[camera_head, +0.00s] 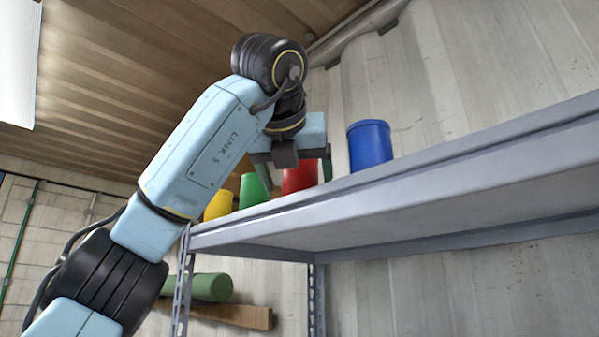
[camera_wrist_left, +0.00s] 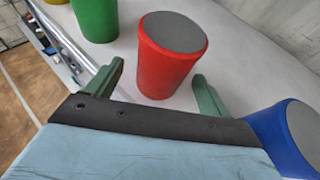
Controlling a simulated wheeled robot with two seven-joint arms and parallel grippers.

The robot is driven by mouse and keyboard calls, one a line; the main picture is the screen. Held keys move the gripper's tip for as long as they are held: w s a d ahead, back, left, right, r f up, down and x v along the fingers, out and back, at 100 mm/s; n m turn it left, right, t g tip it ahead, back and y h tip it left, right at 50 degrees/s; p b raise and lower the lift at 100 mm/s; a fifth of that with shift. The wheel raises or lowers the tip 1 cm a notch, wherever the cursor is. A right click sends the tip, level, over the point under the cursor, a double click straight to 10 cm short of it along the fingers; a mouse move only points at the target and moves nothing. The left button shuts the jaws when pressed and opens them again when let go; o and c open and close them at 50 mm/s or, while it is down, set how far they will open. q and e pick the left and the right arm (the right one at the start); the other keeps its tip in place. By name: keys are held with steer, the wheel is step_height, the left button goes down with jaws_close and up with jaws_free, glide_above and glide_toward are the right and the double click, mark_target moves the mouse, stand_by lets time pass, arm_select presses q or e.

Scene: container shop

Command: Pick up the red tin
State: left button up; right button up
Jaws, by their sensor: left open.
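The red tin (camera_head: 300,178) stands upright on the high metal shelf, partly hidden behind my left gripper in the head view. In the left wrist view the red tin (camera_wrist_left: 168,62) shows its grey top and tapered red side. My left gripper (camera_wrist_left: 160,82) is open, with one green finger on each side of the tin's near lower part. I cannot tell whether either finger touches it. In the head view my left gripper (camera_head: 303,162) is at the shelf's front edge. My right gripper is not in view.
A blue tin (camera_head: 369,146) stands right of the red one, close to the gripper's right side. A green tin (camera_head: 252,190) and a yellow tin (camera_head: 219,204) stand to the left. The shelf (camera_head: 440,175) has a raised front edge. A green roll (camera_head: 205,287) lies below.

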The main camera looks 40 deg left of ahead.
mark_target(300, 186)
arm_select(q)
steer(key=x, duration=0.2)
steer(key=shift+w+a+p, duration=0.1)
steer(key=shift+w+p, duration=0.25)
steer(key=shift+w, duration=0.05)
steer(key=shift+w+a+f, duration=0.1)
steer(key=shift+w+a, duration=0.05)
steer(key=shift+w, duration=0.1)
steer(key=shift+s, duration=0.2)
steer(key=shift+w, duration=0.15)
steer(key=c, duration=1.3)
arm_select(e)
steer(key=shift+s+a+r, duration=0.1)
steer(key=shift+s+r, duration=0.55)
